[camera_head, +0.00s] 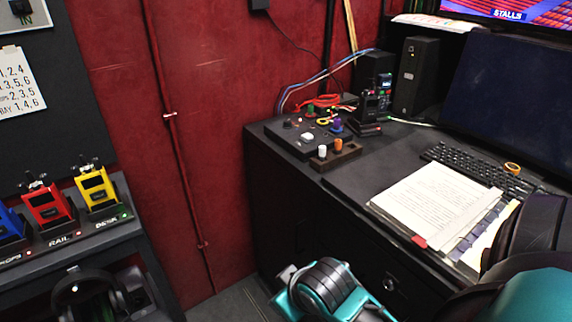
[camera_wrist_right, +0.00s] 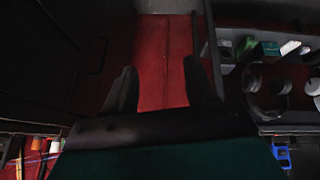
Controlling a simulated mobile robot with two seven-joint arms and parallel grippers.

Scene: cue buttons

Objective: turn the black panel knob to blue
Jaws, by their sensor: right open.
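The black panel (camera_head: 292,142) sits on the left end of the dark desk in the head view, near the red wall. It carries a white button or cap (camera_head: 307,138) and several small controls. A small dark round part (camera_head: 288,124) near its left side may be the knob; its pointer and any color marks are too small to read. My right gripper (camera_wrist_right: 160,78) shows in the right wrist view with its two dark fingers apart and nothing between them. In the head view its fingers are not visible; teal and grey parts of my arm show low in front of the desk. My left gripper is not in view.
A small wooden holder (camera_head: 336,155) with white and orange pegs stands at the desk's front edge. A black radio (camera_head: 376,104), cables and speakers stand behind. Papers (camera_head: 432,204) and a keyboard (camera_head: 478,168) lie to the right. Colored radios (camera_head: 50,204) stand on a left shelf.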

